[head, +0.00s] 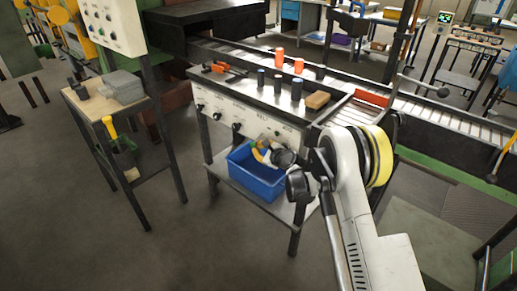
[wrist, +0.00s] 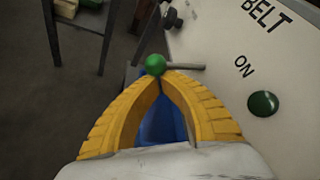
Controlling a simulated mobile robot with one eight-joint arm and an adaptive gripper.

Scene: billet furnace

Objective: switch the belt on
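A pale control panel (wrist: 290,60) carries the words BELT and ON, and a round green button or disc (wrist: 263,103) sits beside ON at the right of the wrist view. A grey lever (wrist: 186,67) with a green ball (wrist: 155,65) at its end stands out near the panel. My gripper (wrist: 160,78) has its yellow fingers drawn together at the tips, right by the green ball; I cannot tell whether they touch it. The green disc is right of the fingers and apart from them. In the head view my gripper (head: 261,154) is partly hidden by the arm, in front of the panel (head: 225,115).
A blue bin (head: 255,180) stands on the shelf under the bench. A conveyor (head: 430,105) runs behind. A small side table (head: 105,105) stands left. Floor in front is clear.

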